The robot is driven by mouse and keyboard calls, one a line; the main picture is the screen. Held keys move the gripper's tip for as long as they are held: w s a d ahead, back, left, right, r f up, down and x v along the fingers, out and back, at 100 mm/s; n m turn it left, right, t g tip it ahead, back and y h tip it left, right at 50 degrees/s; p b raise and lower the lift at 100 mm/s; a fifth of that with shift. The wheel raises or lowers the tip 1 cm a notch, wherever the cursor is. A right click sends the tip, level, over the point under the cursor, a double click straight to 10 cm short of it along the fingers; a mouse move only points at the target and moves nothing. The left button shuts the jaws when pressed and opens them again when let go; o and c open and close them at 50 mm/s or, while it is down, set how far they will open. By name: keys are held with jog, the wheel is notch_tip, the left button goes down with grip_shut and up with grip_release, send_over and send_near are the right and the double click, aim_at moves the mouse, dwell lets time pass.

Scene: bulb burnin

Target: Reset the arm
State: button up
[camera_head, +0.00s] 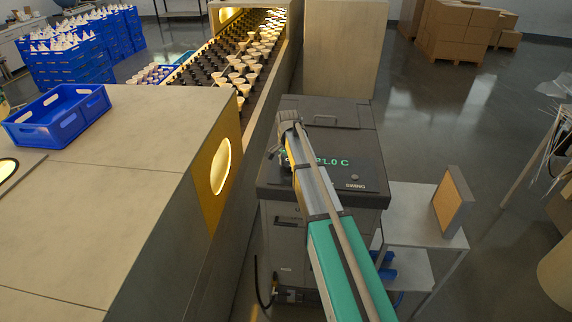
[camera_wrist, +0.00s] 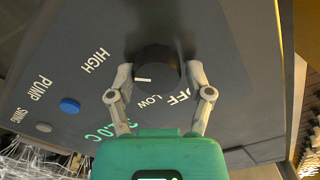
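My gripper (camera_head: 283,150) is over the top panel of a dark grey cooling unit (camera_head: 318,185) in the head view. In the wrist view, my gripper (camera_wrist: 160,73) has its fingers spread on both sides of a round black knob (camera_wrist: 158,62). A narrow gap shows at the right finger; the left finger is very close to the knob, and contact there is unclear. The knob's white mark lies near the LOW label, with HIGH and OFF to either side. A green readout (camera_head: 332,161) on the panel reads about 21.0 C, partly hidden by my arm.
A conveyor (camera_head: 215,80) with many bulbs runs left of the unit, beside a bench with a blue crate (camera_head: 60,115). A small table (camera_head: 415,212) with a tilted panel (camera_head: 452,203) stands right. Cardboard boxes (camera_head: 460,35) stand farther back. Open floor lies between.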

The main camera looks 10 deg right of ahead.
jog(key=shift+o, duration=1.3)
jog(key=shift+d, duration=0.1)
